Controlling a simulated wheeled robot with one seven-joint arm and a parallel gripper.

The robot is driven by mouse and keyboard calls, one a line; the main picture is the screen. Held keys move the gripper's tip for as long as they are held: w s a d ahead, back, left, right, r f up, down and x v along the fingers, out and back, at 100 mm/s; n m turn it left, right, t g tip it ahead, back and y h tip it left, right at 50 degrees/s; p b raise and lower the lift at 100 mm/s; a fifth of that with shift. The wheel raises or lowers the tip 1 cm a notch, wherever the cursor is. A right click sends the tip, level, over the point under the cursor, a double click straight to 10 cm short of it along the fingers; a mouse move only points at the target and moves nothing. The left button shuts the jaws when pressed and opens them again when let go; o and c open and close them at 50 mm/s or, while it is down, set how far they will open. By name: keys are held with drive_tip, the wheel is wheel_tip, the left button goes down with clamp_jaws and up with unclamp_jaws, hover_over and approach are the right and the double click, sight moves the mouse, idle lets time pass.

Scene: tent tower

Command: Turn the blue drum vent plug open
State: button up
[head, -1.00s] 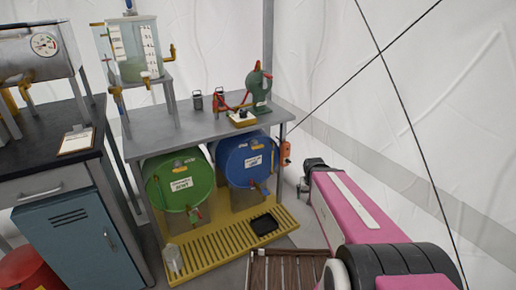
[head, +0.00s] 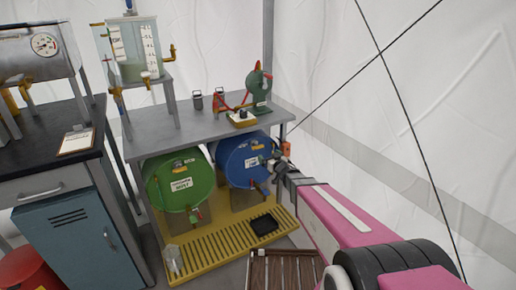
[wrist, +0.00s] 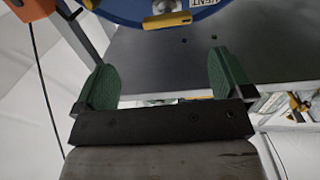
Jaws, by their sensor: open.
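The blue drum (head: 231,166) lies on its side under the grey bench, with its round face outward and a white label on it. The yellow vent plug (head: 257,147) is on the upper part of that face, above the label. In the wrist view the picture is inverted, and the yellow plug (wrist: 167,20) shows at the top edge on the blue drum (wrist: 215,8). My gripper (head: 277,163) is beside the right edge of the drum face. Its green-padded fingers (wrist: 167,80) are wide apart with nothing between them. It is apart from the plug.
A green drum (head: 180,185) lies left of the blue one. A yellow slatted tray (head: 215,250) is below, with a black pan (head: 264,225). An orange box (head: 287,148) hangs by the bench's right leg, close to my gripper. A tap (head: 260,188) sticks out low on the blue drum.

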sight(259, 148)
drive_tip(key=shift+y, duration=0.3)
drive_tip(key=x, duration=1.1)
drive_tip(key=shift+s+a, duration=0.15)
drive_tip(key=shift+a, duration=0.2)
drive_tip(key=c, duration=0.9)
